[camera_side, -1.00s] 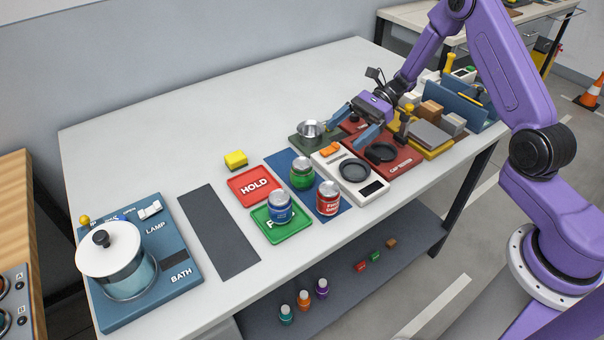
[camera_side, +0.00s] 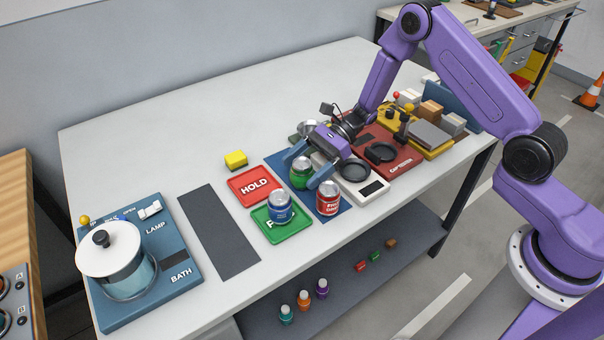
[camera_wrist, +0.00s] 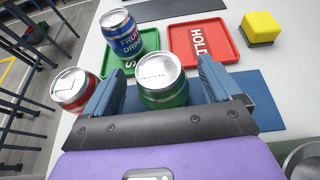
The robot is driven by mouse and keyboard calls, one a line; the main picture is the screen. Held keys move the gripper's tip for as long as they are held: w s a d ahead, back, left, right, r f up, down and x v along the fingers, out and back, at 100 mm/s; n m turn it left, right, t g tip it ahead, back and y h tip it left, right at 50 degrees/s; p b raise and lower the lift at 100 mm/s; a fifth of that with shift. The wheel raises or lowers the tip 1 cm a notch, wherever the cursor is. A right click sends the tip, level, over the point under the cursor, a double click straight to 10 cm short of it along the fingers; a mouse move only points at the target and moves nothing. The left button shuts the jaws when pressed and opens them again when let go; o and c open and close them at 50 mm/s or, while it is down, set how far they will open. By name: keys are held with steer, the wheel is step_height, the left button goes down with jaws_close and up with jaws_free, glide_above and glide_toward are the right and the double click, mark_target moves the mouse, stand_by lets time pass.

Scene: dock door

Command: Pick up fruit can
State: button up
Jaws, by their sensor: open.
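A blue can (camera_side: 279,207) stands on the green tray; its label reads "FRUIT DRINK" in the wrist view (camera_wrist: 124,38). A red and white can (camera_side: 328,198) stands on the blue mat; its label is too small to read surely, and in the wrist view it lies beyond the left finger (camera_wrist: 72,88). A green can (camera_side: 300,177) with a silver lid stands on the mat and appears between my fingers in the wrist view (camera_wrist: 162,80). My gripper (camera_side: 306,168) is open, with one finger on each side of the green can; contact cannot be told.
The blue mat (camera_side: 283,157) lies under the green and red cans. The green tray (camera_side: 292,232) and red HOLD tray (camera_side: 252,185) are to the left, with a yellow block (camera_side: 236,160) behind. A white scale (camera_side: 372,189) stands close on the right.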

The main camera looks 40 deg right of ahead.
steer(key=shift+x, duration=1.35)
steer(key=shift+r, duration=0.1)
steer(key=c, duration=1.1)
steer(key=shift+c, duration=0.3)
steer(key=shift+r, duration=0.1)
